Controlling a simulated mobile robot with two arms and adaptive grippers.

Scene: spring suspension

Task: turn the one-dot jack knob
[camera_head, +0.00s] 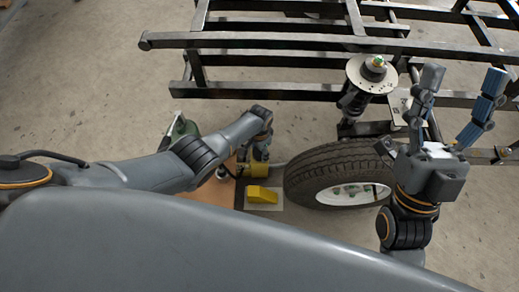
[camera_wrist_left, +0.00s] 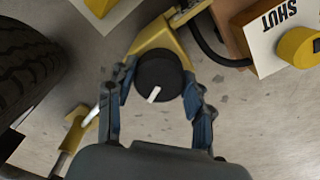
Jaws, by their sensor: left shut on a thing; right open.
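A round black knob (camera_wrist_left: 160,78) with a white pointer mark sits on a yellow bracket (camera_wrist_left: 162,38) in the left wrist view. I cannot make out any dot on it. My left gripper (camera_wrist_left: 160,92) has its two blue fingers on either side of the knob and is shut on it. In the head view my left gripper (camera_head: 262,140) points down beside the tyre, and its own hand hides the knob. Yellow jack parts (camera_head: 258,168) show just below it. My right gripper (camera_head: 460,105) is open and empty, raised at the right with its fingers spread.
A tyre (camera_head: 305,175) stands close to the right of my left gripper. A black frame (camera_head: 250,42) and a strut (camera_head: 370,75) stand behind.

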